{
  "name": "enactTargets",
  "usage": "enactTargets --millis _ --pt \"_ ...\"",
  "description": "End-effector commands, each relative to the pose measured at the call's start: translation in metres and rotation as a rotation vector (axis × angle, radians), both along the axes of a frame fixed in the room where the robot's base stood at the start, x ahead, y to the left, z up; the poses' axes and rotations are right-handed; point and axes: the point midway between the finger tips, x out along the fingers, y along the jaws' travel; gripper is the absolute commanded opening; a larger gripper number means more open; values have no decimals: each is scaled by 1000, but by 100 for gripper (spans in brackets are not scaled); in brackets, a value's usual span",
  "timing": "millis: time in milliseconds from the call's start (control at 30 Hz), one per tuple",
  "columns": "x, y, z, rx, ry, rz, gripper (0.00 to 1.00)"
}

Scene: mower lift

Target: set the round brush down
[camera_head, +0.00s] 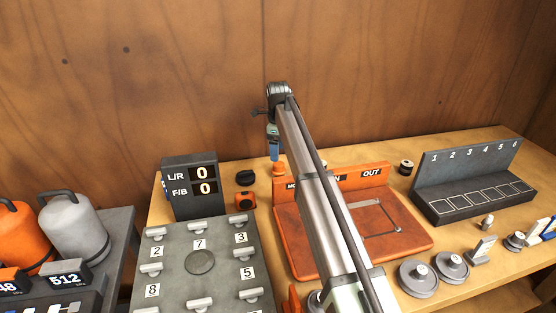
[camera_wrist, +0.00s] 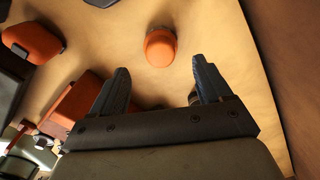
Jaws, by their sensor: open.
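A small round thing with an orange top (camera_head: 278,169) stands on the wooden bench behind the orange tray; it may be the round brush, but its bristles do not show. It is upright in the wrist view (camera_wrist: 160,48), apart from the fingers and just beyond the gap between their tips. My gripper (camera_head: 274,155) is open and empty, pointing down above this thing. Its two dark blue fingers (camera_wrist: 160,78) are spread wide in the wrist view.
An orange tray (camera_head: 415,240) with an OUT label lies in front, partly hidden by my arm. A black spool-like piece (camera_head: 406,167) and numbered rack (camera_head: 470,165) stand right.

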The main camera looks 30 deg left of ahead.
Motion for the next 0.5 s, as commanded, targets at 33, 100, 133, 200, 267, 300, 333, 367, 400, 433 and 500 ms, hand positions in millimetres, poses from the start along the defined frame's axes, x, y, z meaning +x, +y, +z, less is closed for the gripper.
enactTargets --millis 33,100,133,200,267,300,333,367,400,433,500 --pt "1 1 8 1 -1 0 78" --pt "1 1 17 1 -1 0 78" --pt "1 1 20 1 -1 0 78" --pt "0 0 26 0 0 0 78" --pt "0 0 30 0 0 0 78" --pt "0 0 31 0 0 0 78" --pt "0 0 32 0 0 0 78" --pt "0 0 33 0 0 0 78" --pt "0 0 33 0 0 0 78" --pt "0 0 33 0 0 0 78" --pt "0 0 34 0 1 0 78"
